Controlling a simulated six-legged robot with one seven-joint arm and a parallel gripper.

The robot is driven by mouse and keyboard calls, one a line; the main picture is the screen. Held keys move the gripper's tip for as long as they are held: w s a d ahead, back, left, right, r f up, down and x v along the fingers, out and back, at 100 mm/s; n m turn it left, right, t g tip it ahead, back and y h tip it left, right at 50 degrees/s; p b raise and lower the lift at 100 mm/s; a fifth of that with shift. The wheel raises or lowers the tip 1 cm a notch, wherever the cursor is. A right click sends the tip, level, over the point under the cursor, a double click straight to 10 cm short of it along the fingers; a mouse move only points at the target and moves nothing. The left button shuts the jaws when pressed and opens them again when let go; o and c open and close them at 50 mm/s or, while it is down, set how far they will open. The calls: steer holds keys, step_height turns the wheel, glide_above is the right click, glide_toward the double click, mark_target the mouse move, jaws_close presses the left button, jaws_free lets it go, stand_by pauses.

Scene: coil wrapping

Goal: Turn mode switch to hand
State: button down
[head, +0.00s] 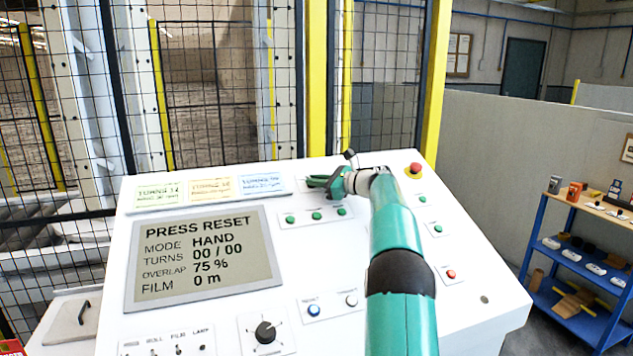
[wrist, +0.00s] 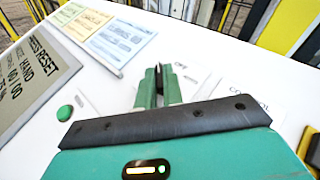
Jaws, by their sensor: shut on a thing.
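My gripper (head: 318,183) is over the upper part of the white sloped control panel, right of the colored cards. In the wrist view its green fingers (wrist: 160,72) are shut on a thin dark switch handle (wrist: 160,84). The plate around this switch is mostly hidden; "OFF" and what looks like "CONTROL" show beside the fingers. I cannot read the handle's pointing direction. The display (head: 205,258) reads "PRESS RESET", mode "HAND", turns "00 / 00", overlap "75 %" and film "0 m".
A row of green buttons (head: 317,216) lies just below my gripper. A red emergency stop (head: 415,169) is at the upper right. A black rotary knob (head: 265,332) and a blue button (head: 313,310) are lower down. Mesh fencing stands behind; a blue shelf (head: 575,270) is at right.

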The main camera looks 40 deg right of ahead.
steer(key=c, duration=1.5)
jaws_free()
steer(key=shift+d+f, duration=0.1)
steer(key=shift+f, duration=0.35)
steer(key=shift+r, duration=0.2)
steer(key=v, duration=1.3)
steer(key=shift+s+d, duration=0.1)
steer(key=shift+s, duration=0.2)
